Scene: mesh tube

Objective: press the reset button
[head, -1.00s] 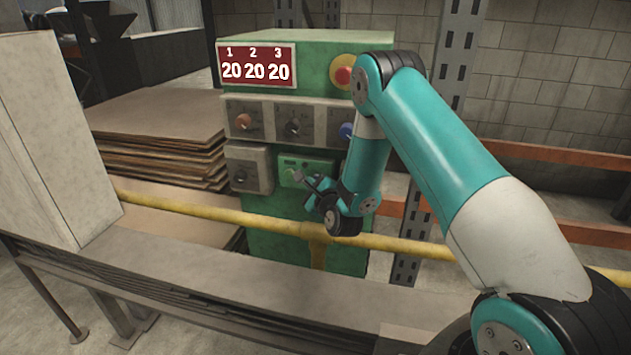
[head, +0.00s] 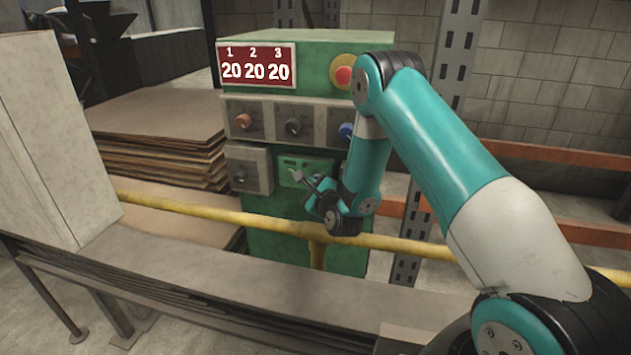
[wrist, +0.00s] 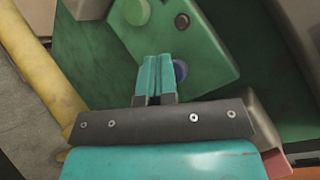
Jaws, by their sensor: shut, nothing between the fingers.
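A green control panel (head: 304,168) sits low on the front of the green machine (head: 255,228). No reset label is readable. My gripper (head: 297,175) is shut and empty, in front of the panel.
A yellow rail (head: 200,211) crosses in front of the machine, below my gripper. Knob boxes (head: 268,120) and a grey switch box (head: 248,168) surround the panel. A red emergency stop (head: 343,77) is above. The red display (head: 257,65) reads 20 20 20.

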